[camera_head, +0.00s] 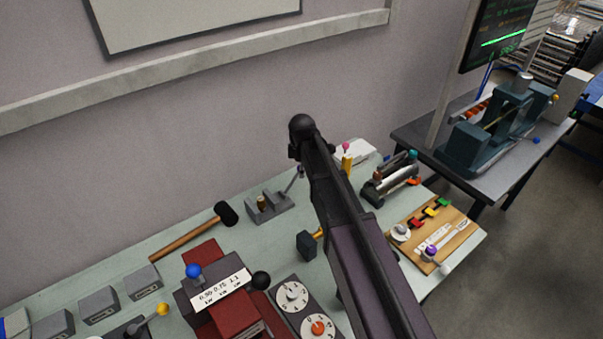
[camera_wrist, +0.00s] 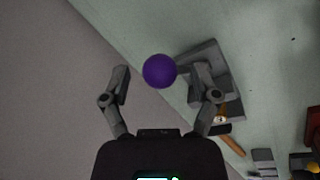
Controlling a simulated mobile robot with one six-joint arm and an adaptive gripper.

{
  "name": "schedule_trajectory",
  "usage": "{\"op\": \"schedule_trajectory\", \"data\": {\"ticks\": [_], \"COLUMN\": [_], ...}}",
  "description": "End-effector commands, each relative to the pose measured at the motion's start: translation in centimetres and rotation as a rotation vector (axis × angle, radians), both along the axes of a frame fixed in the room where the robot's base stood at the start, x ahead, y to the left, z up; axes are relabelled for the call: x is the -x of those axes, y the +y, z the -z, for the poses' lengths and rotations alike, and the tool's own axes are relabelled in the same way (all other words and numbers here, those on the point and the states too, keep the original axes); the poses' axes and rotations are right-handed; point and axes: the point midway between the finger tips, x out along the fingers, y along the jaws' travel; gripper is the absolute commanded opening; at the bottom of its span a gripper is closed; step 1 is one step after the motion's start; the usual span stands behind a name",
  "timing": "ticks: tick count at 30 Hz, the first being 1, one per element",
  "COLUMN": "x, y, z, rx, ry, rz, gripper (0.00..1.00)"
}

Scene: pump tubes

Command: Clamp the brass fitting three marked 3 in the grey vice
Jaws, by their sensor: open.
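The grey vice (camera_head: 270,208) stands on the pale green bench near the wall. A small brass fitting (camera_head: 262,202) stands between its jaws; I cannot read a mark on it. The vice's lever rises at its right and ends in a purple ball (camera_wrist: 159,71). In the wrist view the vice (camera_wrist: 208,62) lies partly behind my right finger, and a brass piece (camera_wrist: 220,119) shows near its lower end. My gripper (camera_wrist: 159,76) is open, with the purple ball between or just beyond its fingertips. I cannot tell whether they touch. My arm hides part of the bench in the head view.
A hammer (camera_head: 195,232) lies left of the vice. A red machine (camera_head: 225,295) with ball-ended levers and a dial panel (camera_head: 298,308) stand in front. A wooden board (camera_head: 435,232) with coloured parts is at right. The wall runs close behind the vice.

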Motion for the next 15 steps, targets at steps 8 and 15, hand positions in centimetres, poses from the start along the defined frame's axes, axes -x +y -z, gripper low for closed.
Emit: {"op": "schedule_trajectory", "data": {"ticks": [8,15], "x": [-0.21,-0.22], "y": [0.0,0.0], "z": [1.12,1.12], "rx": [0.0,0.0], "ry": [0.0,0.0], "rz": [0.0,0.0], "gripper": [0.78,0.78]}}
